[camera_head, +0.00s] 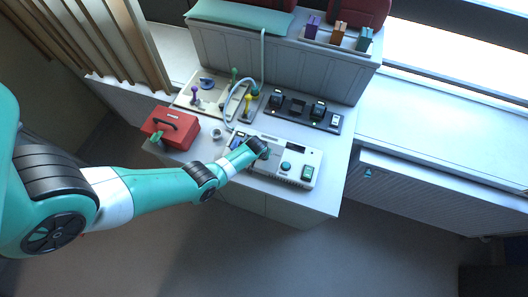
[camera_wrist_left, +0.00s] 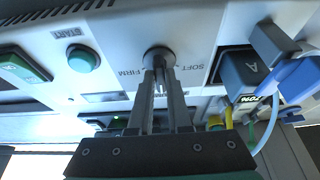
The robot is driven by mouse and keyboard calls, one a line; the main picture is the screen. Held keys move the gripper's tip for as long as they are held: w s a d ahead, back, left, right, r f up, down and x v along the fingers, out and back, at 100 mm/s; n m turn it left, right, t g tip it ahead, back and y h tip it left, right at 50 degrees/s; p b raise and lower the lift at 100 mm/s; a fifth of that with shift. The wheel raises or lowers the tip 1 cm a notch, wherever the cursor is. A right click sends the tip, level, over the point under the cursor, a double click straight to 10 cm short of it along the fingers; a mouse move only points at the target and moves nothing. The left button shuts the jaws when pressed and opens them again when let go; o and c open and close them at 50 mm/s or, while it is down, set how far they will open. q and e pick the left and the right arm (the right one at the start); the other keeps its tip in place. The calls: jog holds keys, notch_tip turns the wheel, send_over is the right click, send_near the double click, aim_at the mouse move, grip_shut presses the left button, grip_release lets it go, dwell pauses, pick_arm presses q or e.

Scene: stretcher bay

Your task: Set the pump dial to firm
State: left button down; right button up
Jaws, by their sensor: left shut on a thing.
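The white pump (camera_head: 262,177) stands on the counter in the head view. My left gripper (camera_head: 263,152) reaches down to its panel from the left. In the left wrist view my left gripper (camera_wrist_left: 161,75) is shut on the round grey dial (camera_wrist_left: 158,54) on the pump's panel (camera_wrist_left: 120,25). The printed word FIRM (camera_wrist_left: 129,72) lies left of the dial and SOFT (camera_wrist_left: 203,68) right of it. The fingers cover much of the dial, and I cannot tell which word it points to. My right gripper is in neither view.
The teal START button (camera_wrist_left: 83,59) and a green switch (camera_wrist_left: 22,68) sit beside the dial. A red box (camera_head: 170,128), a peg board (camera_head: 207,100) and a black tray (camera_head: 300,114) surround the pump.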

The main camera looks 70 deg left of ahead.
pick_arm(q)
jog(key=shift+m, duration=0.3)
jog(key=shift+s+a+m+t+h, duration=0.15)
jog(key=shift+m+t+h, duration=0.15)
jog(key=shift+m, duration=0.6)
jog(key=m+h, duration=0.1)
jog(key=m, duration=0.2)
jog(key=shift+a+f+t+b, duration=0.1)
jog(key=shift+a+t+b, duration=0.05)
jog(key=shift+t+b, duration=0.25)
jog(key=m, duration=0.2)
jog(key=m+h, duration=0.1)
jog(key=shift+a+m+h, duration=0.15)
jog(key=shift+m+h, duration=0.15)
jog(key=shift+m, duration=0.1)
jog(key=shift+a+m+h, duration=0.15)
jog(key=shift+m+h, duration=0.25)
jog(key=shift+m, duration=0.9)
jog(key=shift+s, duration=0.1)
jog(key=c, duration=0.9)
grip_release()
jog(key=shift+o, duration=0.2)
